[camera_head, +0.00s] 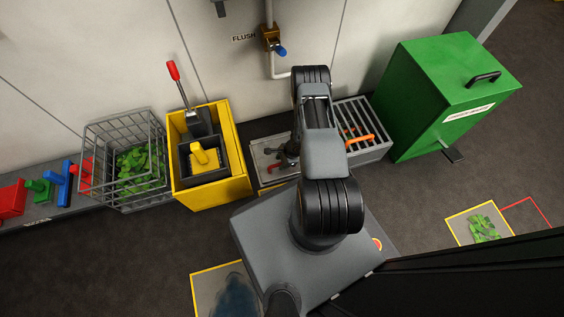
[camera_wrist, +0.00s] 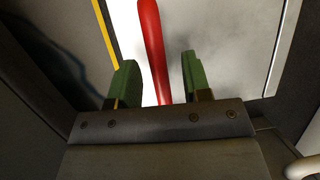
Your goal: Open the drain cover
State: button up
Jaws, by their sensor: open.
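In the head view, a pale metal plate (camera_head: 262,155) with a yellow edge lies in the floor by the wall and looks like the drain cover. A red handle (camera_head: 273,168) shows on it, beside my gripper (camera_head: 287,155), which my arm partly hides. In the wrist view, my gripper (camera_wrist: 159,82) is open, with a green-padded finger on each side of the red handle (camera_wrist: 153,45). Gaps show on both sides of the handle. I cannot tell how far it sits between the fingers in depth. The pale plate (camera_wrist: 225,45) shows behind it.
A slatted grate (camera_head: 372,152) with an orange handle (camera_head: 360,142) is right of my arm, then a green bin (camera_head: 425,105). A yellow mop bucket (camera_head: 210,190) and wire basket (camera_head: 100,150) are left. A valve (camera_head: 270,38) and pipe are on the wall behind.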

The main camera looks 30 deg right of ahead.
grip_shut()
jog(key=shift+w, duration=0.1)
